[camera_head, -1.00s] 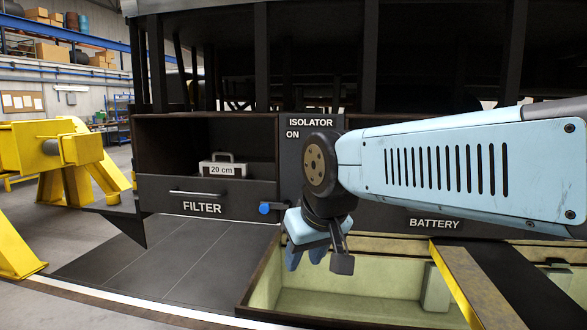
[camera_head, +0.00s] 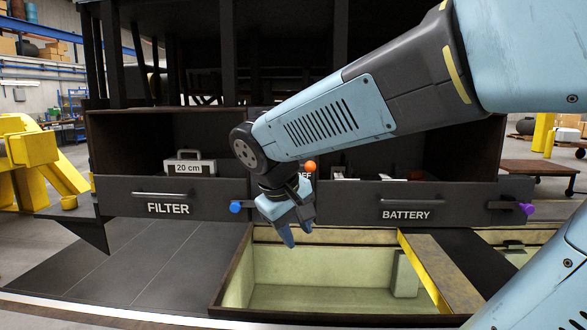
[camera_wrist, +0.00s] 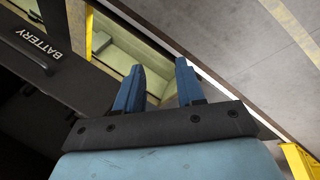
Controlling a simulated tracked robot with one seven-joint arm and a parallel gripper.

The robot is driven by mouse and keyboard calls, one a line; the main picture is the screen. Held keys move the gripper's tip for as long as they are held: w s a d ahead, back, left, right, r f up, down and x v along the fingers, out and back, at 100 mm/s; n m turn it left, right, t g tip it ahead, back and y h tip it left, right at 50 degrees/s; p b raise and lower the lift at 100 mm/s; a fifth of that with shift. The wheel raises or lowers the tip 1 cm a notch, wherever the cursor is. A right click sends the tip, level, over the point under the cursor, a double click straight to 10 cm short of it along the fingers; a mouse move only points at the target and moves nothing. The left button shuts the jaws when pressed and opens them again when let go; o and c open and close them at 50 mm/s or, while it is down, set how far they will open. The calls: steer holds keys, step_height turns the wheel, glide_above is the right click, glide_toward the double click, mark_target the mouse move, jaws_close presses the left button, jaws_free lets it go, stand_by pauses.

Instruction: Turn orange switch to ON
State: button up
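The orange switch knob (camera_head: 310,166) shows in the head view just right of my wrist, beside a partly hidden label ending in "F". The rest of the switch and the isolator panel are hidden behind my arm. My gripper (camera_head: 287,240) hangs below and left of the knob, pointing down over the open pit. In the wrist view, the two blue fingers of my gripper (camera_wrist: 157,80) stand apart with nothing between them. The switch is not visible in the wrist view.
The FILTER drawer (camera_head: 165,198) with a blue knob (camera_head: 235,207) is left, under a "20 cm" case (camera_head: 189,166). The BATTERY drawer (camera_head: 400,203) with a purple knob (camera_head: 525,209) is right. A pale open pit (camera_head: 320,298) and yellow-edged plank (camera_head: 435,270) lie below.

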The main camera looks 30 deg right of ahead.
steer(key=w+d+r+n+g+h, duration=0.1)
steer(key=w+d+r+h, duration=0.25)
steer(key=w+h, duration=0.4)
steer(key=n+t+h, duration=0.1)
steer(key=t+h, duration=0.1)
steer(key=h, duration=0.2)
glide_toward(299, 167)
steer(key=x, duration=1)
steer(key=shift+w+d, duration=0.25)
steer(key=shift+w, duration=0.1)
steer(key=shift+c, duration=0.5)
steer(key=shift+f, duration=0.1)
steer(key=c, duration=0.6)
jaws_close()
steer(key=shift+f, duration=0.15)
